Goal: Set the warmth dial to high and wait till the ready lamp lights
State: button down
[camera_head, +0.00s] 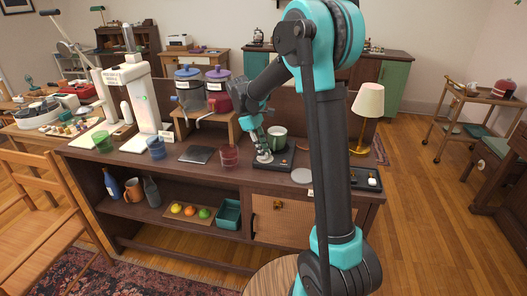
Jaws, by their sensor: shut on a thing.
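A green mug (277,136) stands on a low black warmer (286,163) on the dark wooden sideboard. My gripper (264,158) points down at the front left part of the warmer, left of the mug. It is shut on the small warmth dial there. The fingers cover most of the dial, so its setting cannot be read. I cannot make out the ready lamp or whether it is lit.
A lamp (367,110) and a small black panel (366,180) are to the right, partly beside my arm.

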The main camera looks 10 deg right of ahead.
jog(key=m, duration=0.2)
jog(key=m+g+y, duration=0.1)
jog(key=m, duration=0.1)
jog(key=shift+w+d+m, duration=0.1)
jog(key=shift+d+m, duration=0.05)
jog(key=shift+m, duration=0.15)
jog(key=shift+m+g+y, duration=0.4)
jog(key=shift+m+y, duration=0.3)
jog(key=shift+m, duration=1.1)
jog(key=c, duration=1.3)
grip_release()
jog(key=shift+c, duration=0.2)
